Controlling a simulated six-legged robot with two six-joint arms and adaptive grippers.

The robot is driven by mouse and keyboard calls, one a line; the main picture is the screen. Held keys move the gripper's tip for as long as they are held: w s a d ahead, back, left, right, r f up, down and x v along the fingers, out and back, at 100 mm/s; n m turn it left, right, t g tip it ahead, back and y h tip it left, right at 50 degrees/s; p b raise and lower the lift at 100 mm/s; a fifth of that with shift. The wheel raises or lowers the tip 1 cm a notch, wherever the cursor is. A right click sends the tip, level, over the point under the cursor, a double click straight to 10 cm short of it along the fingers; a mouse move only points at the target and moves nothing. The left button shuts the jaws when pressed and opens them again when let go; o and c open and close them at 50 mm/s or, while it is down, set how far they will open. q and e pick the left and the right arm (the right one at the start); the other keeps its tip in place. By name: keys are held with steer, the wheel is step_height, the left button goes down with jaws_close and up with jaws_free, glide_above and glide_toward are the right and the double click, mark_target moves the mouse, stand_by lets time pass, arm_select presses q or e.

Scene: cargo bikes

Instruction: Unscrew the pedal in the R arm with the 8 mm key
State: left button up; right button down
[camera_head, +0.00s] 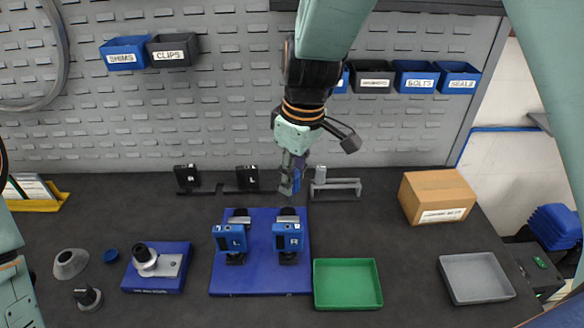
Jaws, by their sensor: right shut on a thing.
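My right gripper (294,165) hangs from above at the middle, pointing down in front of the back panel. It is shut on a small blue-marked piece (296,183), apparently the key; its size marking is too small to read. The blue block marked R (288,237) and the one marked L (229,238) stand in black holders on a blue plate (258,277). The right gripper is above and behind the R block, apart from it. The R block's screw and pedal joint cannot be made out. Of my left arm only links show at the left edge.
Black pieces marked R (187,176) and L (248,177) and a grey stand (337,188) are behind the plate. A green tray (347,284), grey tray (475,278) and cardboard box (437,196) are on the right. A blue fixture (157,269) is on the left.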

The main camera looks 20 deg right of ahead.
steer(key=shift+s+a+f, duration=0.15)
steer(key=shift+a+f, duration=0.1)
steer(key=shift+a+f+b, duration=0.6)
steer(key=shift+f+b, duration=0.15)
steer(key=shift+b, duration=0.25)
steer(key=shift+d+f+b, duration=0.75)
steer(key=shift+f+b, duration=0.05)
steer(key=shift+f, duration=0.45)
steer(key=shift+a+f+b, duration=0.4)
steer(key=shift+a, duration=0.3)
steer(key=shift+d+f, duration=0.15)
steer(key=shift+d, duration=0.4)
steer(key=shift+a, duration=0.45)
arm_select(q)
steer(key=shift+s+a+f+p, duration=0.1)
steer(key=shift+a+f+p, duration=0.05)
steer(key=shift+f, duration=0.95)
steer(key=shift+s+a+f+p, duration=0.1)
steer(key=shift+f+p, duration=0.05)
steer(key=shift+f, duration=0.95)
arm_select(e)
steer(key=shift+w+d, duration=0.2)
steer(key=shift+d, duration=0.15)
